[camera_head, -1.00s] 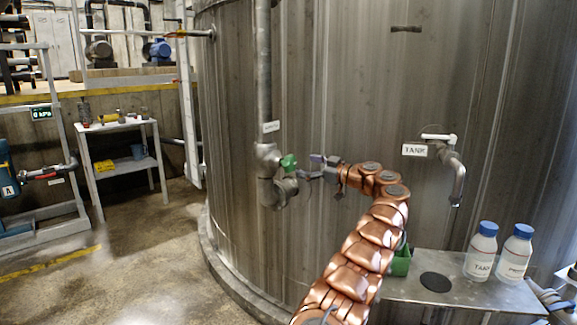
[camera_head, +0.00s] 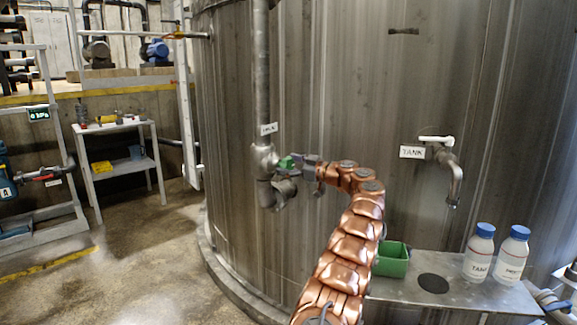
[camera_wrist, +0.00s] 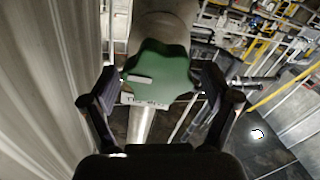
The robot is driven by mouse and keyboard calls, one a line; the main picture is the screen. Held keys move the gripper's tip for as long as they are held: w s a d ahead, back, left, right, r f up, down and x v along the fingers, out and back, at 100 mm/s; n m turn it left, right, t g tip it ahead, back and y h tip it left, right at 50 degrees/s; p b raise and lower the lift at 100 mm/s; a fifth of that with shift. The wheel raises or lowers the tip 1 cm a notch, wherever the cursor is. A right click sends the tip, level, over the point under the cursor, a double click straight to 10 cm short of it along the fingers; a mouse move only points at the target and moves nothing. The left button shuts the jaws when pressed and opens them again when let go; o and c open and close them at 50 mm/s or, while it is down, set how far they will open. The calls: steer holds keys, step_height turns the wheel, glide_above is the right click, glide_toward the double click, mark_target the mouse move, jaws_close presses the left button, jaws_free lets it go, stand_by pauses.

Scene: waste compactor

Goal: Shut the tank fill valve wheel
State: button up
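The green valve wheel (camera_head: 287,163) sits on a grey pipe fitting at the front of the big steel tank. In the wrist view the green wheel (camera_wrist: 158,78) shows between my two fingers, with a small light bar on its face. My gripper (camera_wrist: 160,95) is open, with one finger on each side of the wheel. A gap shows at the right finger; I cannot tell whether the left finger touches the rim. In the head view my gripper (camera_head: 300,167) is at the right side of the wheel and partly hides it.
The tank (camera_head: 340,100) wall stands close behind the valve. A vertical pipe (camera_head: 262,80) rises above it. To the right are a tap (camera_head: 448,165), a steel shelf (camera_head: 395,290), a green bin (camera_head: 393,262) and two bottles (camera_head: 480,252). Open floor lies to the left.

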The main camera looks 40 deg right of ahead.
steer(key=c, duration=1)
steer(key=shift+o, duration=0.2)
